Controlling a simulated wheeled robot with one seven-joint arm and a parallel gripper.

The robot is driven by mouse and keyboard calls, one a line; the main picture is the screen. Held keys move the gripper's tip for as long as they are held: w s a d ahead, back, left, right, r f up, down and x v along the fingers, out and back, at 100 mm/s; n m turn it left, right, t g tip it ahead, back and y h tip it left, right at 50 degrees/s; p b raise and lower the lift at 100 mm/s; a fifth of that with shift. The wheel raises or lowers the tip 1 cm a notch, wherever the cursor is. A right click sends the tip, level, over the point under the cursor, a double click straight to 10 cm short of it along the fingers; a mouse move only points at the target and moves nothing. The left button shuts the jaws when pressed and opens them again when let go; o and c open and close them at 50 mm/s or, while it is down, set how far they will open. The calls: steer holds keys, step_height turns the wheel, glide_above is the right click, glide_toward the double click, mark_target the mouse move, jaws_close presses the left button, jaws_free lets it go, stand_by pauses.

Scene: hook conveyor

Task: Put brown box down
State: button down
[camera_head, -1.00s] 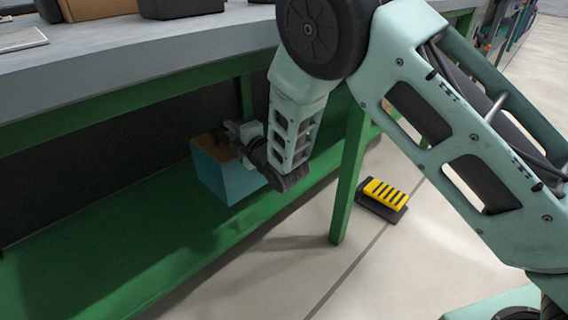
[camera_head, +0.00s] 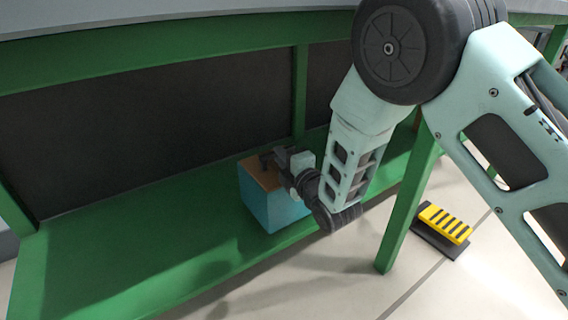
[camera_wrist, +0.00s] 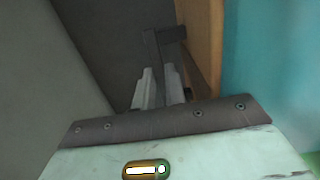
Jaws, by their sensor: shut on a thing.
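The box (camera_head: 272,208) has a brown top and blue sides in the head view. It is low in the bench, at the green lower shelf (camera_head: 130,255), and looks upright. I cannot tell whether its underside touches the shelf. My gripper (camera_head: 268,160) is at the box's top and is shut on it. In the wrist view the box's brown face (camera_wrist: 206,45) and blue side (camera_wrist: 268,60) fill the right, next to my gripper's fingers (camera_wrist: 165,45). The exact contact is partly hidden.
The grey bench top (camera_head: 180,18) with its green beam overhangs the shelf. A green leg (camera_head: 408,205) stands right of my wrist. A dark panel (camera_head: 150,125) closes the back. The shelf is clear left of the box. A yellow and black object (camera_head: 445,225) lies on the floor.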

steer(key=shift+f, duration=0.5)
steer(key=c, duration=1.5)
jaws_free()
steer(key=shift+f, duration=0.1)
steer(key=shift+o, duration=0.2)
